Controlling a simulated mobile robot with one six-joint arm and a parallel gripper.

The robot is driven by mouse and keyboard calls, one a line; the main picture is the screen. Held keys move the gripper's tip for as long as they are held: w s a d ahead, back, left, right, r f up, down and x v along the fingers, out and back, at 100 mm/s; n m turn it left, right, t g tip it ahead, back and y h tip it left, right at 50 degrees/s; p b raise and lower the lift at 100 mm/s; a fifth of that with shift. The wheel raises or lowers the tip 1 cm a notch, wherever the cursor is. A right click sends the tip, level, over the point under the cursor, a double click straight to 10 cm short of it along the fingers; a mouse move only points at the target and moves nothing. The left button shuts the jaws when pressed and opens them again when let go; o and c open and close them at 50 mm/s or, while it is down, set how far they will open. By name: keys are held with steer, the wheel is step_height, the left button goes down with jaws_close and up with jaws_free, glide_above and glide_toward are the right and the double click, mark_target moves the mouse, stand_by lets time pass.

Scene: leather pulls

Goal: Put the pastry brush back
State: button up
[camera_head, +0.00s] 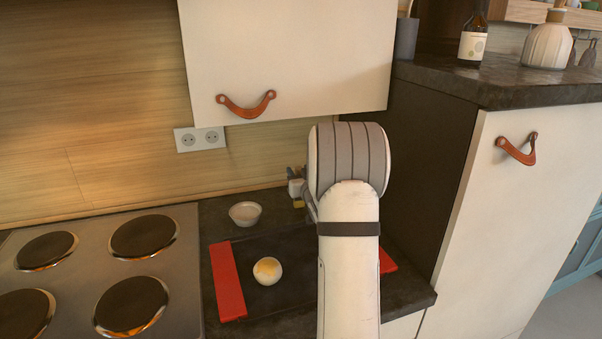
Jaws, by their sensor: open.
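I cannot make out the pastry brush; my arm covers part of the counter and may hide it. My gripper (298,203) shows only in part, as a small grey and yellow end at the left of my large white wrist. It is over the back of the dark counter, right of a small pale bowl (245,213). It is open, and I see nothing held in it. A small white bowl with yellow contents (267,270) stands on a dark tray with red ends (229,283). My arm covers the tray's right part.
A hob (95,270) with several round plates lies left. A white wall cupboard (290,55) with a leather pull hangs above my wrist. A tall white cabinet (490,210) stands right. A grey cup (406,38), a dark bottle (473,42) and a pale vase (547,46) stand on top.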

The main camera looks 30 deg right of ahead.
steer(key=shift+r, duration=0.25)
steer(key=b+v, duration=0.2)
steer(key=v, duration=1)
steer(key=s+a+f+g+y, duration=0.1)
steer(key=s+a+g, duration=0.2)
steer(key=a, duration=0.4)
steer(key=s+a+f+n+g, duration=0.1)
steer(key=s+a+f+g, duration=0.1)
steer(key=s+a+g, duration=0.2)
steer(key=s+a+f+g+y, duration=0.1)
steer(key=s+a+g, duration=0.3)
steer(key=s+a, duration=0.3)
steer(key=shift+s+a+f+y, duration=0.1)
steer(key=shift+a+y, duration=0.05)
steer(key=shift+a, duration=1.05)
steer(key=shift+s+a+f+y, duration=0.1)
steer(key=shift+a+y, duration=0.05)
steer(key=shift+a, duration=1.05)
steer(key=s+a+n+g+y, duration=0.1)
steer(key=s+a+g, duration=0.1)
steer(key=s, duration=0.3)
steer(key=s+a+g, duration=0.2)
steer(key=s+a, duration=0.2)
steer(key=s, duration=0.2)
steer(key=shift+a+f+n+y, duration=0.3)
steer(key=shift+f+n+y, duration=0.05)
steer(key=shift+n+y, duration=0.05)
steer(key=p+v, duration=0.4)
steer(key=shift+w+r, duration=0.25)
steer(key=shift+w, duration=0.05)
